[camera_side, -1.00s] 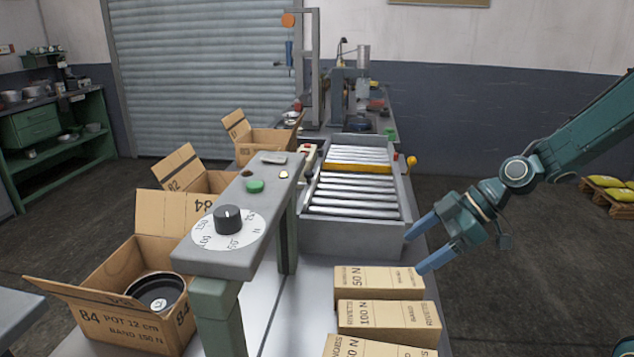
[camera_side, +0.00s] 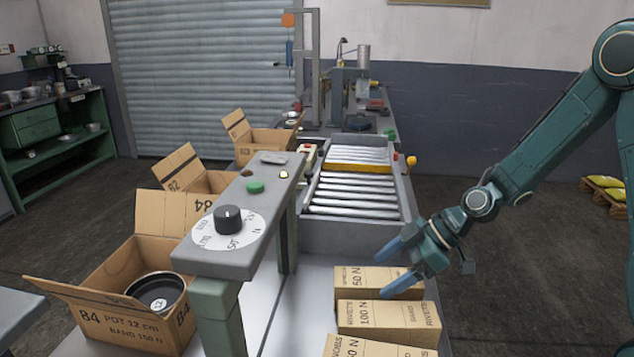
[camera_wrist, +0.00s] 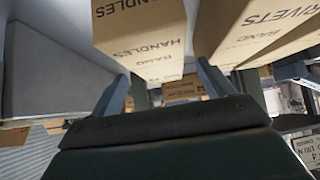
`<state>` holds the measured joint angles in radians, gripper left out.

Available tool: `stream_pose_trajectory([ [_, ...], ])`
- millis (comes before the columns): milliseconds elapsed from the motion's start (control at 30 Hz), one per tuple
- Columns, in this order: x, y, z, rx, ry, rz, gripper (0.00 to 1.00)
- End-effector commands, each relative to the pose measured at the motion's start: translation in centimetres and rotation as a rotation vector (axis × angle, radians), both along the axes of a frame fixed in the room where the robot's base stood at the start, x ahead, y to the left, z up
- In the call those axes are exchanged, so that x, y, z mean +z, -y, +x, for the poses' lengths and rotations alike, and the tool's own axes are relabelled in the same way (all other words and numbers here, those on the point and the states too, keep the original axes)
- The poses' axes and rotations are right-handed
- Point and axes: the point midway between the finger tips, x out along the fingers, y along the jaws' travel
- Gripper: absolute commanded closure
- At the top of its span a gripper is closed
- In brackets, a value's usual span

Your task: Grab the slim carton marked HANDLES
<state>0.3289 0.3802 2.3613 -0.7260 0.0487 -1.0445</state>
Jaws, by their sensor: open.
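The slim HANDLES carton (camera_wrist: 145,38) fills the upper middle of the wrist view, with its printed face towards me. It appears to be the far 50 N carton (camera_side: 360,277) of the row on the table in the side view, though its name is too blurred to read there. My gripper (camera_side: 384,272) is open, its blue fingers at the right part of that carton. In the wrist view my gripper (camera_wrist: 162,84) has one finger on each side of the HANDLES carton. I cannot tell whether they touch it.
The RIVETS carton (camera_side: 385,317) stands close in front, and beside my right finger in the wrist view (camera_wrist: 255,30). Another carton (camera_side: 370,347) is nearer, partly cut off. A roller conveyor (camera_side: 352,190) lies behind; a grey dial post (camera_side: 235,250) stands left.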

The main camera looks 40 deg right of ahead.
Motion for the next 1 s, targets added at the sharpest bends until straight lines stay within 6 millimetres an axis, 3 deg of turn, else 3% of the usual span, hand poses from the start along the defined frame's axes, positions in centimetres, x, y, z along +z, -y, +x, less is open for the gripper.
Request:
stream_pose_trajectory([
  [567, -3.5, -2.5, 2.0, 0.001, -0.001, 0.001, 0.2],
  [1000, -3.7, -2.7, 2.2, 0.0, 0.0, 0.0, 0.2],
])
